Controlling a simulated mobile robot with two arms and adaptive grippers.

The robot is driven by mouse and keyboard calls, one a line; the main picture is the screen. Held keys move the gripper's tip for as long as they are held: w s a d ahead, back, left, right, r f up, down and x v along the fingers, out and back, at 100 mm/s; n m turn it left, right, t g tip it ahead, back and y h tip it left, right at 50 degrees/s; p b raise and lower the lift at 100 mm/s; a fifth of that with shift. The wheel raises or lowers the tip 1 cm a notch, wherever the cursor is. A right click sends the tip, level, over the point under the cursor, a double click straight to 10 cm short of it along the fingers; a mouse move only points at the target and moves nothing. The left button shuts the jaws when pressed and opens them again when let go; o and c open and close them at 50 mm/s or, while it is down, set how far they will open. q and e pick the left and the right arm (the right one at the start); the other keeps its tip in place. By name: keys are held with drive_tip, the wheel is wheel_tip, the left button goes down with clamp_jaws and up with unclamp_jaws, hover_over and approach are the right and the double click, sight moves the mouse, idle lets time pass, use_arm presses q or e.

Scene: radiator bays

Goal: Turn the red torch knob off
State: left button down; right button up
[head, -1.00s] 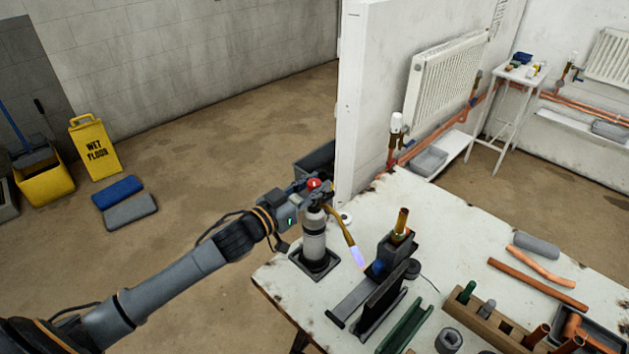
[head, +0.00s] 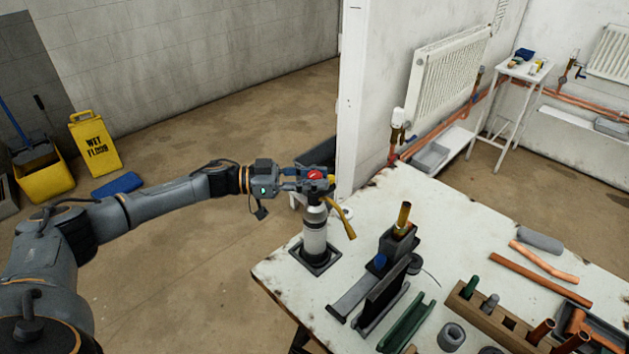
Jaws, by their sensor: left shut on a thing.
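The torch (head: 315,237) stands upright in a dark square base at the left corner of the workbench. It has a pale cylinder and a brass nozzle (head: 345,222) that slants down to the right. No flame shows at the nozzle tip. The red knob (head: 314,175) is on top of the torch head. My left gripper (head: 316,179) is shut on the red knob, with its fingers around it from the left. The fingers partly hide the knob and the torch head. My right gripper is not in view.
On the workbench (head: 455,225), a dark vise (head: 385,285) with an upright copper pipe (head: 403,218) stands right of the torch. Copper pipes and a wooden rack (head: 470,310) lie farther right. A white partition edge (head: 352,100) rises behind the torch.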

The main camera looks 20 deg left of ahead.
use_arm(q)
drive_tip(key=shift+g, duration=0.3)
drive_tip(key=c, duration=1)
unclamp_jaws()
drive_tip(key=v, duration=1.2)
drive_tip(key=shift+f, duration=0.2)
